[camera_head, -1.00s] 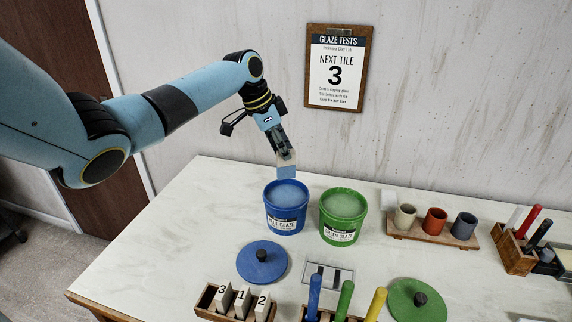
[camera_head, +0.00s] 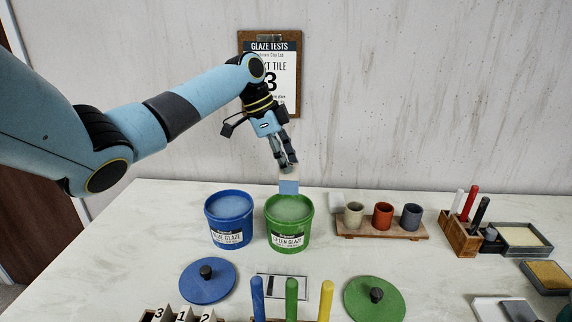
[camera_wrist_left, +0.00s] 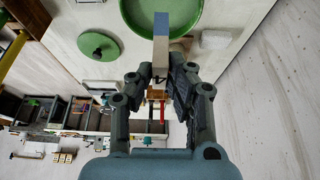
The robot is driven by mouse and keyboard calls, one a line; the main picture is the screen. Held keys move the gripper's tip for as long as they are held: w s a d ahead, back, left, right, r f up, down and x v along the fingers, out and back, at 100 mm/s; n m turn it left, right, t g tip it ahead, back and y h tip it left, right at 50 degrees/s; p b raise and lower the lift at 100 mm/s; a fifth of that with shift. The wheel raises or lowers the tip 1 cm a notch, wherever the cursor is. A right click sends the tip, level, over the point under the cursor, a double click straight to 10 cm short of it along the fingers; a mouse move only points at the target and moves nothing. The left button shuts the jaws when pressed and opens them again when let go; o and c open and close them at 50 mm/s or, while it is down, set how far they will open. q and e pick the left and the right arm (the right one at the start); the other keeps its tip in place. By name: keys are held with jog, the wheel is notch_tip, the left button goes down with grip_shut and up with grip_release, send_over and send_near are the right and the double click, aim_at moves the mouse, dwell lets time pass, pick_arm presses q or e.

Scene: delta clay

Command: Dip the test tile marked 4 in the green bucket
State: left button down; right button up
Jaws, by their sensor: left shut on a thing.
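My left gripper (camera_head: 286,166) is shut on a pale test tile (camera_head: 289,187) whose lower part is blue. The tile hangs over the back rim of the green bucket (camera_head: 289,238), seemingly just above the glaze. The green bucket is open, labelled green glaze, and holds pale greenish liquid. In the left wrist view the tile (camera_wrist_left: 161,30) stands out from between the fingers in front of the green bucket (camera_wrist_left: 137,20). My right gripper is not in view.
The open blue bucket (camera_head: 230,236) stands left of the green one. A blue lid (camera_head: 208,285) and green lid (camera_head: 374,302) lie in front. Tiles marked 3, 1 and 2 (camera_head: 183,315) stand front left. A cup rack (camera_head: 382,228) is right. A wall sign (camera_head: 284,70) shows 3.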

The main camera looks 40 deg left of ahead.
aim_at(288, 193)
pick_arm(q)
jog(key=shift+f+b, duration=2.35)
jog(key=shift+f, duration=1.1)
jog(key=shift+p, duration=0.35)
jog(key=shift+f, duration=0.35)
jog(key=shift+f, duration=0.1)
jog(key=shift+r+p, duration=2.75)
jog(key=shift+r, duration=0.15)
